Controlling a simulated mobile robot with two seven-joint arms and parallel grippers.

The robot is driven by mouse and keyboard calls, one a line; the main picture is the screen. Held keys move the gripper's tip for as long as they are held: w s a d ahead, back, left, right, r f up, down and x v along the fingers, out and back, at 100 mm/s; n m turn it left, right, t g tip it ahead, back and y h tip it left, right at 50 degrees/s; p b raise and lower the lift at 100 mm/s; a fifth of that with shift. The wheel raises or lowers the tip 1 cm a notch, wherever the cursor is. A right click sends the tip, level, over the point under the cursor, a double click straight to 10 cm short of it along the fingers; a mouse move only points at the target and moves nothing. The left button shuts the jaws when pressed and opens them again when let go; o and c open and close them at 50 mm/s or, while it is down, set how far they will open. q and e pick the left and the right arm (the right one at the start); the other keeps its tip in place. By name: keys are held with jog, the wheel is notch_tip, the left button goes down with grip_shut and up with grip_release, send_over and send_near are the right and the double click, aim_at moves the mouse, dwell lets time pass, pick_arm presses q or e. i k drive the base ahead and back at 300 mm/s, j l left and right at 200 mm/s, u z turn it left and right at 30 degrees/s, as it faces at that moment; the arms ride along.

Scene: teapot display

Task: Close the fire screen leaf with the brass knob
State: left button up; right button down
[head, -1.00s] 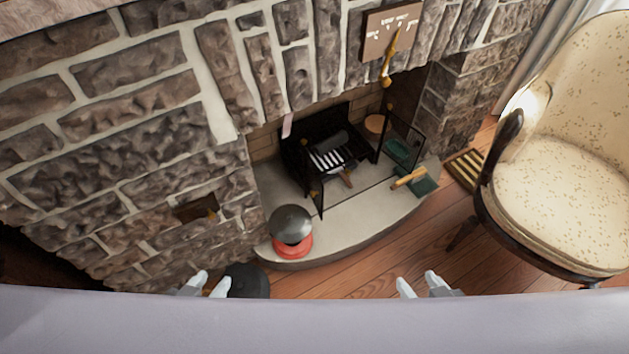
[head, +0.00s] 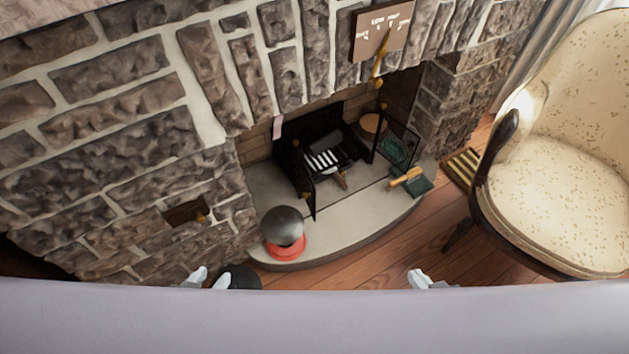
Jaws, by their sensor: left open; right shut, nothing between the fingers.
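The fire screen stands in the hearth opening with two dark leaves. Its left leaf (head: 309,188) stands out over the hearth and is seen nearly edge-on, with a small brass-coloured spot, likely the knob (head: 305,195), on it. Its right leaf (head: 399,143) also stands swung outward. My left gripper (head: 208,278) is open and empty at the lower left, away from the screen. My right gripper (head: 418,277) is shut and empty at the lower middle right, away from both leaves. My body's edge hides the lower parts of both grippers.
A dark ball on a red base (head: 284,234) stands on the pale hearth slab (head: 345,232), left of the left leaf. A green item and a brush with a yellowish handle (head: 405,178) lie at right. A cream armchair (head: 560,180) stands right. The wood floor (head: 345,276) between my grippers is clear.

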aim_at(311, 202)
jog(key=i+l, duration=0.2)
jog(key=l, duration=0.2)
jog(key=i+l, duration=0.15)
jog(key=l, duration=0.2)
jog(key=i+l+u, duration=0.1)
jog(key=l+u, duration=0.15)
jog(key=i+l+u, duration=0.1)
jog(key=l+u, duration=0.2)
jog(key=u, duration=1.5)
